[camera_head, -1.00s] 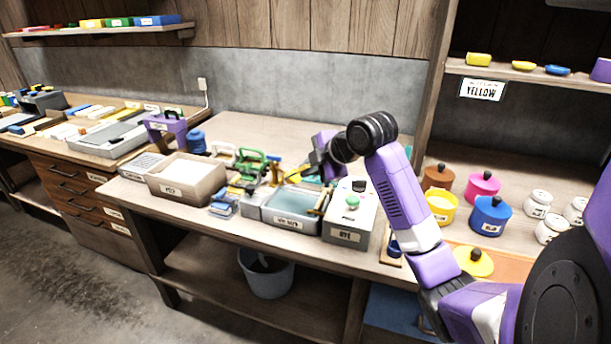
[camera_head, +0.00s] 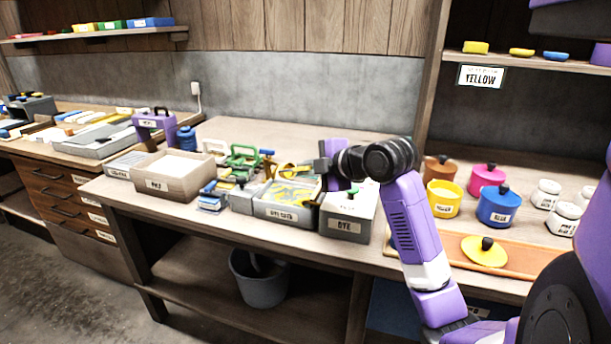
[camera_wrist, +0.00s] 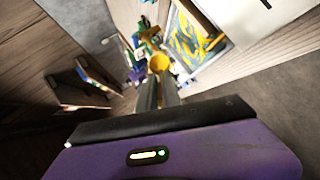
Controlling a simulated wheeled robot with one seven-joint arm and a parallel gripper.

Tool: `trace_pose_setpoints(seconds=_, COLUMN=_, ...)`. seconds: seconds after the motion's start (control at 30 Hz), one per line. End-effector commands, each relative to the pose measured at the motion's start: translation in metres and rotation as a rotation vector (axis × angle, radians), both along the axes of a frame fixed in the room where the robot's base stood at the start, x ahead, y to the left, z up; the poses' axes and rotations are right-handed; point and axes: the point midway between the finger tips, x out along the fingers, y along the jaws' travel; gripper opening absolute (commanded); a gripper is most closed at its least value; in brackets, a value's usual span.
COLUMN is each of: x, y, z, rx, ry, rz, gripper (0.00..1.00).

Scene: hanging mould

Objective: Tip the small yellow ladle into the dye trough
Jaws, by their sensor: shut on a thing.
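The small yellow ladle (camera_wrist: 159,63) is held in my gripper (camera_wrist: 158,92), with its round yellow bowl just beyond the fingertips in the wrist view. The dye trough (camera_head: 268,211) is a grey box with a front label, left of the DYE box. Yellow streaks lie over the blue liquid inside it; they also show in the wrist view (camera_wrist: 187,45). The ladle's contents cannot be made out.
The white-topped DYE box (camera_head: 345,226) stands against the trough's right side. Green and yellow tools (camera_head: 245,157) crowd behind and left of it. A beige tray (camera_head: 168,186) is farther left. Colour pots, including a blue one (camera_head: 497,207), stand at right.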

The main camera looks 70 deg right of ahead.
Motion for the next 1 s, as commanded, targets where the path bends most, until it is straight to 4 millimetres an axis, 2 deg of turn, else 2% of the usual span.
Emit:
trace_pose_setpoints(seconds=0.03, x=-0.001, y=0.001, z=-0.008, rx=-0.005, ry=-0.011, rz=0.000, gripper=0.00)
trace_pose_setpoints(seconds=0.33, x=-0.003, y=0.002, z=-0.020, rx=-0.036, ry=-0.075, rz=0.000, gripper=0.00)
trace_pose_setpoints(seconds=1.0, x=-0.005, y=0.003, z=-0.023, rx=-0.058, ry=-0.120, rz=0.000, gripper=0.00)
